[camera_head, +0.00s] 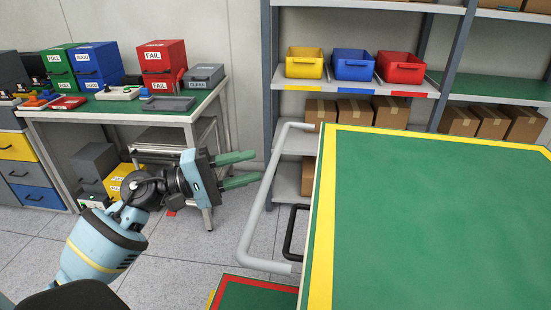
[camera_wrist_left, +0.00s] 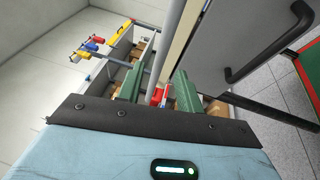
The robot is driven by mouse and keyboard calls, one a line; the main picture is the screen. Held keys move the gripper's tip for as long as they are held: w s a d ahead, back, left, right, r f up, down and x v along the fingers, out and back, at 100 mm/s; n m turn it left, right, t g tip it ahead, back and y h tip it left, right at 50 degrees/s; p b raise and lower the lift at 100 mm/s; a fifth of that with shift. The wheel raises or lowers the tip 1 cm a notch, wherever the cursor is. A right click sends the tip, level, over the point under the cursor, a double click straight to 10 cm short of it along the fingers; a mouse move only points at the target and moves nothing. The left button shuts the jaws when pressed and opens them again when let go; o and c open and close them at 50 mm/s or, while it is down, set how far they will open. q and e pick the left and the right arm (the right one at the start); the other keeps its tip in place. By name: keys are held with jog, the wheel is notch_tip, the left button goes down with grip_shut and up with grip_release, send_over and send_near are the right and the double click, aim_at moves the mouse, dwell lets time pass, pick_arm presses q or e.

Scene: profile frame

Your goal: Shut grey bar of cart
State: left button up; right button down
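The grey bar (camera_head: 262,195) is a tubular handle on the left side of the green-topped cart (camera_head: 322,220) in the head view. It stands out from the cart's side. My left gripper (camera_head: 258,167) is just left of the bar, its two green fingers apart and pointing right toward it. Nothing shows held between them. The left wrist view shows both fingers (camera_wrist_left: 158,92) spread; I cannot tell for sure which grey tube there is the bar. My right gripper is not in view.
A red-edged green surface (camera_head: 255,295) is at the bottom. A workbench (camera_head: 130,110) with boxes stands at left. Shelves with colored bins (camera_head: 352,65) are behind the cart. Grey floor (camera_head: 185,265) is free between them.

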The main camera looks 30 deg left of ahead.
aim_at(274, 157)
pick_arm(q)
jog(key=p+x, duration=0.2)
jog(key=x, duration=0.4)
jog(key=shift+d, duration=0.1)
jog(key=shift+w, duration=0.1)
grip_shut()
